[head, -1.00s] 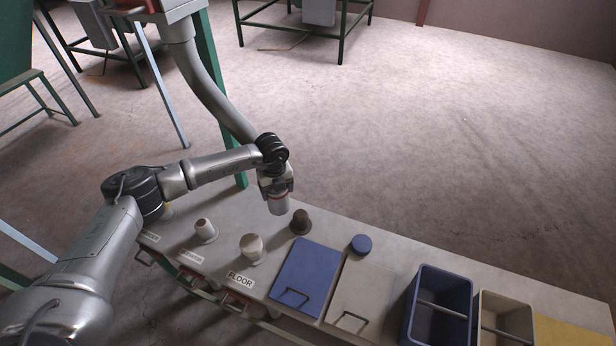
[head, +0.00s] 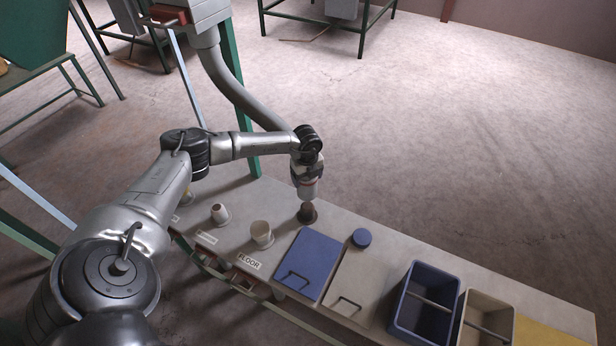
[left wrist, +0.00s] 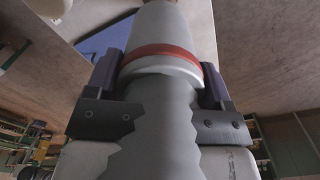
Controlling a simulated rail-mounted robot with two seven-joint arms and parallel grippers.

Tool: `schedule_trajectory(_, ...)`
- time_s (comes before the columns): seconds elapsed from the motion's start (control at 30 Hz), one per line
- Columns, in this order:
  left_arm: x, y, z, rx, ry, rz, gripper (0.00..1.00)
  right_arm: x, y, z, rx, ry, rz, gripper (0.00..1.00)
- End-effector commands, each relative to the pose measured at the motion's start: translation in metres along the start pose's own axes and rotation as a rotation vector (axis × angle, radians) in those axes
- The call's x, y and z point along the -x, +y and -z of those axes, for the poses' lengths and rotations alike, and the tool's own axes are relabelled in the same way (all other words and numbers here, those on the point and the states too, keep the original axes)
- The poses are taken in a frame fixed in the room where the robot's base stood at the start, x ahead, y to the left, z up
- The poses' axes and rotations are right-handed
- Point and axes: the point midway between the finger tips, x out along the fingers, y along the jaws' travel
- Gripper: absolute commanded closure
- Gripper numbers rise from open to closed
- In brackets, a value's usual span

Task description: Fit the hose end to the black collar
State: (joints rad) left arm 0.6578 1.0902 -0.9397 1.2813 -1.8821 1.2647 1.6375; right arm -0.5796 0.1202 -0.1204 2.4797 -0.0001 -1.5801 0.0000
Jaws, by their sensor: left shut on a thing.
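The hose end (head: 307,191) is a pale grey cuff with a red band, on a grey hose (head: 234,88). My left gripper (head: 307,177) is shut around the hose end, which points down. In the left wrist view the fingers (left wrist: 160,82) clasp the hose end (left wrist: 165,28) at its red band from both sides. The dark collar (head: 308,213) stands on the bench directly below the hose end in the head view. I cannot tell whether the two touch. The collar is hidden in the left wrist view. My right gripper is not in view.
Pale collars (head: 261,235) and (head: 220,214) stand left of the dark one on the bench (head: 455,262). A blue lid (head: 308,262), a round blue cap (head: 361,238) and a blue bin (head: 426,303) lie to the right. A green post (head: 240,110) stands behind.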

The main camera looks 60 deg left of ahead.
Motion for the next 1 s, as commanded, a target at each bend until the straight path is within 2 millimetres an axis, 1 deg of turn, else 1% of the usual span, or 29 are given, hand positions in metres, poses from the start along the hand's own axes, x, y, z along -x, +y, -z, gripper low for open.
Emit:
schedule_trajectory(0.03, -0.004, 0.0, 0.0, 0.0, 0.0, 0.001, 0.56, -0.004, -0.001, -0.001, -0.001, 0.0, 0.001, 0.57)
schedule_trajectory(0.9, -0.062, 0.0, 0.0, -0.001, 0.0, 0.0, 0.56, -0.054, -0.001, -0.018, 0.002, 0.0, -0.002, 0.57)
schedule_trajectory(1.0, -0.067, 0.0, 0.0, -0.001, 0.001, 0.0, 0.56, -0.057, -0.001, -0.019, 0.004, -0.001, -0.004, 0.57)
